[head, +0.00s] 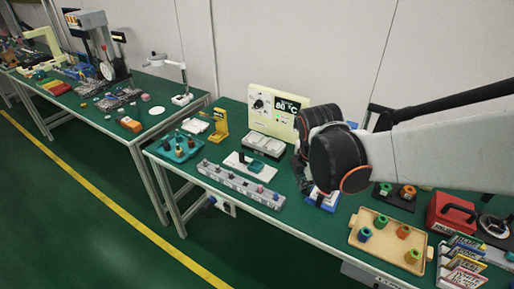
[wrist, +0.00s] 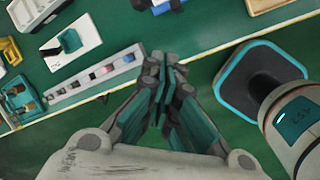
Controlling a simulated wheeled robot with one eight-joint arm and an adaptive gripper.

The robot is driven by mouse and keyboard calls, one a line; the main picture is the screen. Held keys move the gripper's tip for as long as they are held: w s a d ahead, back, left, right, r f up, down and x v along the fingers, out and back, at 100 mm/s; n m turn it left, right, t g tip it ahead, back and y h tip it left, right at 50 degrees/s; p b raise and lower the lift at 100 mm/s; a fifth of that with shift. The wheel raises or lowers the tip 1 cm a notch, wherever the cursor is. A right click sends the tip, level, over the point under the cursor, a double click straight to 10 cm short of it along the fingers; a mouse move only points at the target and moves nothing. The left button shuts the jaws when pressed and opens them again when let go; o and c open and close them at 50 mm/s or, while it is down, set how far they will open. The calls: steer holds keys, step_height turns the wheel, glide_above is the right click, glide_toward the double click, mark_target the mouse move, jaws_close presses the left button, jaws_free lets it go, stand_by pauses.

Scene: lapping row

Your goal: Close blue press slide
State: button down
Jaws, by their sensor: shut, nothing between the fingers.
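A blue and white device (head: 324,199), which looks like the blue press, stands near the front of the green table, partly hidden by my arm in the head view. In the wrist view only a blue part of it (wrist: 166,6) shows at the top edge, so how far its slide is out cannot be told. My gripper (wrist: 165,78) is shut and empty. In the wrist view its fingertips are near the table's front edge, apart from the blue device. In the head view my arm largely hides the gripper.
A white base with a green block (head: 252,166) and a long grey rail with several knobs (head: 240,186) lie to the left. A wooden tray (head: 385,257) with several coloured nuts lies to the right. A cream panel (head: 272,118) stands behind.

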steer(key=w+f+n+b, duration=0.1)
steer(key=w+f+n, duration=0.1)
steer(key=f, duration=0.3)
steer(key=w+f+n+b, duration=0.1)
steer(key=w+f+n, duration=0.1)
steer(key=f, duration=0.3)
steer(key=w+f+n+g+b, duration=0.1)
steer(key=w+f+n+b, duration=0.1)
steer(key=f, duration=0.4)
steer(key=shift+f+n+h, duration=0.1)
steer(key=shift+n+h, duration=0.2)
steer(key=shift+n, duration=0.6)
steer(key=shift+w+d+b, duration=0.35)
steer(key=shift+w+d, duration=0.4)
steer(key=shift+w, duration=0.3)
steer(key=shift+w+d+r, duration=0.2)
steer(key=shift+w+d, duration=0.2)
steer(key=shift+w, duration=0.2)
